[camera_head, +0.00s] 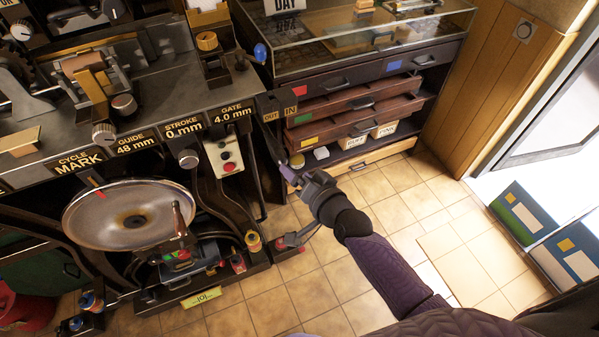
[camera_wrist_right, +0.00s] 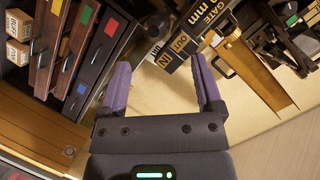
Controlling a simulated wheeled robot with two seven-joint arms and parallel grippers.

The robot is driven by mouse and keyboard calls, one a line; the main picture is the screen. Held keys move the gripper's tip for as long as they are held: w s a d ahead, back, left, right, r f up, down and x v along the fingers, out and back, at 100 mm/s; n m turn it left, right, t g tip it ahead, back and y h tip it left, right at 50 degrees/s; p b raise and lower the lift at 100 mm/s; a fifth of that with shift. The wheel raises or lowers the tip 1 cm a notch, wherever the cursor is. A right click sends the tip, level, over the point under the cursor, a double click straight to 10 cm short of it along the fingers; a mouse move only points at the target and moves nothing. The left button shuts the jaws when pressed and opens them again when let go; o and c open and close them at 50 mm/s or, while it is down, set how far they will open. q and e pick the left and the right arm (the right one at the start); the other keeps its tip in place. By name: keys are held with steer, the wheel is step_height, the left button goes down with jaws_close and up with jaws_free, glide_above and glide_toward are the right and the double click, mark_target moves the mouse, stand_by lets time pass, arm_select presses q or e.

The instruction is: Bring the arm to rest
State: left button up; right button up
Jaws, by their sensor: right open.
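My right arm comes in from the lower right of the head view, purple and dark grey. My right gripper (camera_head: 291,172) is held in front of the gap between the press and the drawer cabinet. In the right wrist view its two purple fingers (camera_wrist_right: 162,90) stand apart with nothing between them. The press (camera_head: 190,95) fills the left of the head view, with a control box (camera_head: 223,156) bearing red and green buttons and a round metal wheel (camera_head: 125,215). My left gripper is not in view.
A glass-topped drawer cabinet (camera_head: 400,75) stands beyond the gripper, its red-brown drawers (camera_head: 355,125) partly pulled out. An OUT/IN sign (camera_head: 282,113) sits at its left edge. Blue-and-green boxes (camera_head: 523,213) stand at the right.

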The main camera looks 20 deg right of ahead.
steer(key=s+d+f+n+g+h+b, duration=0.1)
steer(key=s+d+f+n+g, duration=0.15)
steer(key=s+f, duration=0.6)
steer(key=s+d+f+n+g+h+b, duration=0.1)
steer(key=s+f+g, duration=0.35)
steer(key=f, duration=0.75)
steer(key=s+d+f+n+g+h, duration=0.1)
steer(key=s+f, duration=0.4)
steer(key=s, duration=0.8)
steer(key=s+d+f+n+g+h+b, duration=0.1)
steer(key=s+f+n+g, duration=0.3)
steer(key=s, duration=0.9)
steer(key=shift+s+d+f+g, duration=0.15)
steer(key=shift+d+f+g, duration=0.25)
steer(key=shift+f+g, duration=0.5)
